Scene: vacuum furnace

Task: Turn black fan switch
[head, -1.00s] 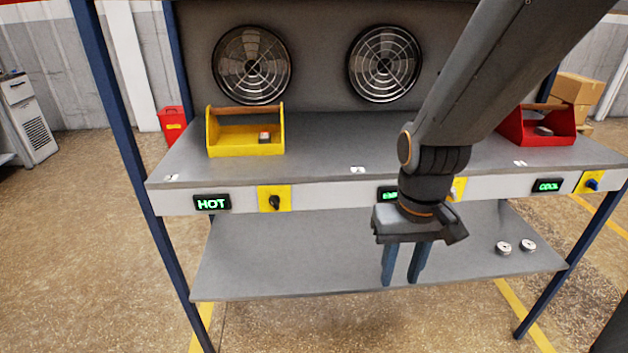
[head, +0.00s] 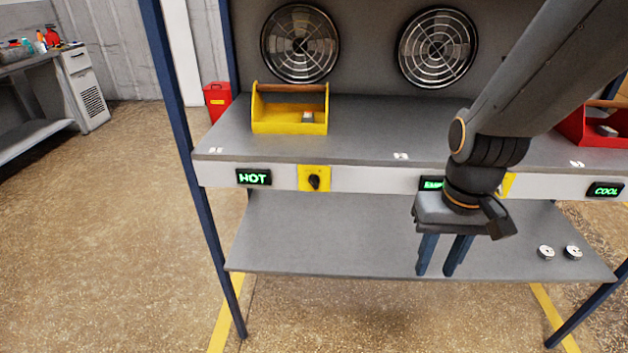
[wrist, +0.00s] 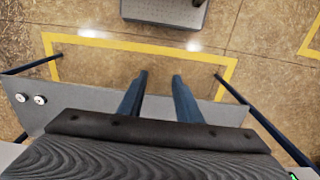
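The black fan switch (head: 314,182) is a dark knob on a yellow plate. It sits on the white front rail of the workbench, just right of the green "HOT" display (head: 253,177). My gripper (head: 436,274) hangs fingers-down in front of the bench, to the right of the black switch and apart from it. Its two blue fingers are spread with nothing between them; they also show in the wrist view (wrist: 160,80). My arm hides most of a second yellow switch plate (head: 507,186) and part of the middle display (head: 431,184).
A yellow toolbox (head: 290,125) and a partly hidden red toolbox (head: 590,128) stand on the bench top (head: 370,140). Two round fans are on the back panel. The lower shelf (head: 330,235) holds two small round parts at right. Open floor lies in front and left.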

